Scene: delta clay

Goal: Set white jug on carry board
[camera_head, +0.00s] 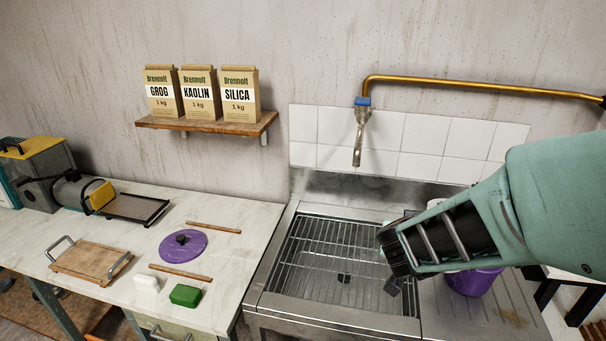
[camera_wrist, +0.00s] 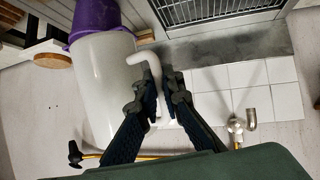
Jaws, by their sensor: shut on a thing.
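The white jug (camera_wrist: 108,85) shows large in the wrist view, beside my fingers. My gripper (camera_wrist: 158,92) is shut on the jug's curved white handle (camera_wrist: 151,62). In the head view my gripper (camera_head: 391,268) is over the right side of the sink, and my arm hides most of the jug. The carry board (camera_head: 88,259), a wooden board with two metal handles, lies on the left worktop, well apart from my gripper. Its top is bare.
A purple container (camera_head: 474,281) stands on the drainboard, partly behind my arm. A brass tap (camera_head: 359,145) hangs over the gridded sink (camera_head: 330,252). A purple lid (camera_head: 183,246), wooden sticks, a white block (camera_head: 146,283) and a green block (camera_head: 185,295) lie right of the board.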

